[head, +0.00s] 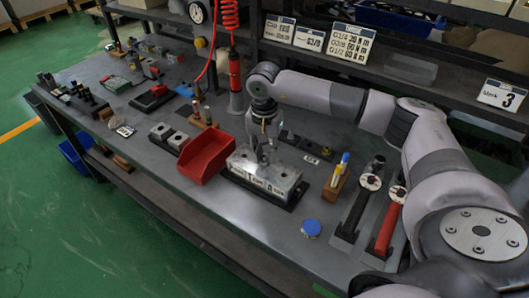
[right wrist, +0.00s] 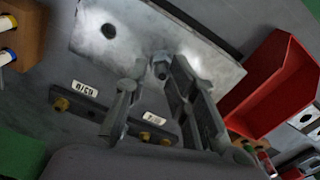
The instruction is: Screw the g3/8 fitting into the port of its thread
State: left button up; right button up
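The metal valve block (head: 262,178) lies on a dark base at the middle of the bench in the head view. It also shows in the right wrist view (right wrist: 150,32), with one dark open port (right wrist: 108,31). My right gripper (head: 264,152) is over the block, pointing down. In the right wrist view its fingertips (right wrist: 160,70) close around a small grey hex fitting (right wrist: 160,66) at the block's face. The fitting's thread is hidden, so I cannot tell how deep it sits or read its size. My left gripper is not in view.
A red bin (head: 207,156) stands left of the block. A rack (right wrist: 125,122) with brass pieces and labels, one reading G3/8, lies beside the block. A wooden holder (head: 336,185) and two wrenches (head: 384,228) lie right. Bare bench shows in front, around a blue disc (head: 311,228).

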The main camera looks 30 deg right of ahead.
jog(key=shift+f+n, duration=0.1)
jog(key=shift+n, duration=0.5)
jog(key=shift+c, duration=0.3)
jog(key=shift+a, duration=0.1)
grip_shut()
